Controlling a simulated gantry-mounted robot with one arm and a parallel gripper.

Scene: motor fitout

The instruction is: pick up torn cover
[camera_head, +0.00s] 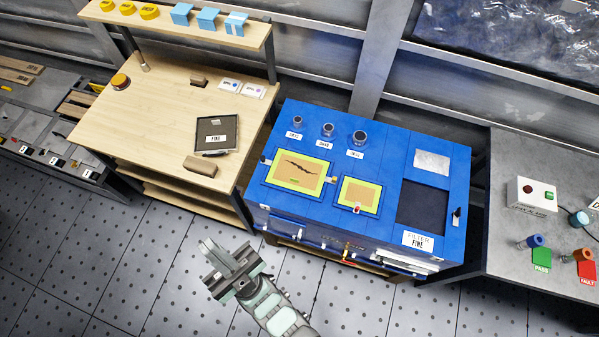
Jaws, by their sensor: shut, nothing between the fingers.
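The torn cover (300,170) is a yellow-green framed panel with a jagged black tear across it. It lies on the left part of the blue machine's top (400,150). A smaller framed panel (359,195) with an orange-tan middle lies to its right. My gripper (222,262) is shut and empty. It is apart from the cover, in front and to the left of the blue machine, with the tiled floor behind it in the picture.
Round dark fittings (328,131) stand behind the cover. A dark opening (422,208) is at the machine's right. A wooden bench (165,105) at left holds a dark "FINE" filter (217,134). A grey table (520,170) with a control box (532,193) stands at right.

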